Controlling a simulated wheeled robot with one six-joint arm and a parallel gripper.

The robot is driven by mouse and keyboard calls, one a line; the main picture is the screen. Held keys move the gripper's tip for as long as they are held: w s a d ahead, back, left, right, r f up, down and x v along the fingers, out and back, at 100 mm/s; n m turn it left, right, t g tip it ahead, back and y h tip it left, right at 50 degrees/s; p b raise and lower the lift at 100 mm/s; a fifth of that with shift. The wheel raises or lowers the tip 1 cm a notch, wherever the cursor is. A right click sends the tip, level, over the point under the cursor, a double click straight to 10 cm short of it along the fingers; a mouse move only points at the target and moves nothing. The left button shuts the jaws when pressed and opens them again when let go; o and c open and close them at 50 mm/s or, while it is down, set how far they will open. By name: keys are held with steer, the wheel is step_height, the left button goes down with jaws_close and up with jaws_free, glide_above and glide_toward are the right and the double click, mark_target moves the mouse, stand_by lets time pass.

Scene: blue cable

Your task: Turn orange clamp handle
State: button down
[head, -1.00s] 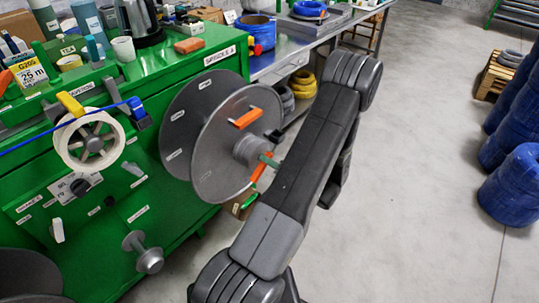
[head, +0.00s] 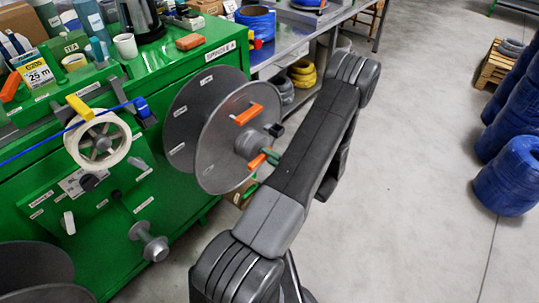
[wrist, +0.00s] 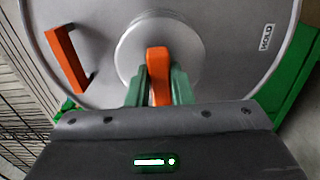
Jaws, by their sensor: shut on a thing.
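The orange clamp handle (wrist: 159,72) sits at the hub of a large grey reel (wrist: 225,35) in the wrist view. My gripper (wrist: 158,88) has its green fingers on either side of the handle and is shut on it. In the head view the handle (head: 257,161) shows as a short orange piece at the front of the hub. The green fingertips (head: 270,155) are beside it, and my arm hides part of the area behind them. A second orange grip (wrist: 67,58) is fixed on the reel's face, left of the hub and apart from my gripper.
The reel is mounted on the side of a green machine (head: 130,195). A metal bench (head: 290,60) with cable coils stands behind. Open floor (head: 400,190) lies to the right, with blue coils (head: 512,180) beyond.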

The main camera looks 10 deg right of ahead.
stand_by(0.4)
steer(key=c, duration=1.3)
jaws_free()
steer(key=v, duration=1.4)
steer(key=shift+w, duration=0.1)
steer(key=x, duration=1.3)
steer(key=shift+w+a, duration=0.3)
steer(key=shift+s, duration=0.1)
